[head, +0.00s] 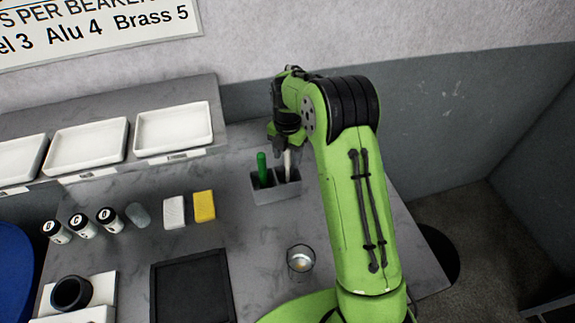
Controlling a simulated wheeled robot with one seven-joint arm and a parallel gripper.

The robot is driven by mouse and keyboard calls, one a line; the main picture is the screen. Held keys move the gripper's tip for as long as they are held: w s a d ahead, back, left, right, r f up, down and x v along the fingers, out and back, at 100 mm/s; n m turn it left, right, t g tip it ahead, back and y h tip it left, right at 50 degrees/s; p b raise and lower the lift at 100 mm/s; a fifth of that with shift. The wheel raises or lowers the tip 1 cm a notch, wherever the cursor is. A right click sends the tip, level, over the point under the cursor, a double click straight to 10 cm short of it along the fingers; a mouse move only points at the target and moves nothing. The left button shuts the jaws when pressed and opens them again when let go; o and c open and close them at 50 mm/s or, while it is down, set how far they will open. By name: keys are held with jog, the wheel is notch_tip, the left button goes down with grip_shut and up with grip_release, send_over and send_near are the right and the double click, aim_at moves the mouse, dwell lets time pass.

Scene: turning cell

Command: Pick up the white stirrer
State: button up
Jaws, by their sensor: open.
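The white stirrer (287,164) stands upright, leaning a little, in the right compartment of a grey holder (277,194). A green stick (262,168) stands in the left compartment. My gripper (283,142) is open at the top end of the white stirrer, pointing down. The stirrer's upper end is partly hidden by the gripper, and I cannot tell whether the fingers touch it.
White trays (174,153) stand on a raised shelf behind. A yellow block (204,206), a white block (174,212) and labelled black-capped jars (82,225) lie left. A small glass beaker (300,259) and a black tray (190,290) are in front.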

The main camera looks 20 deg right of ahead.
jog(key=shift+r, duration=0.1)
grip_shut()
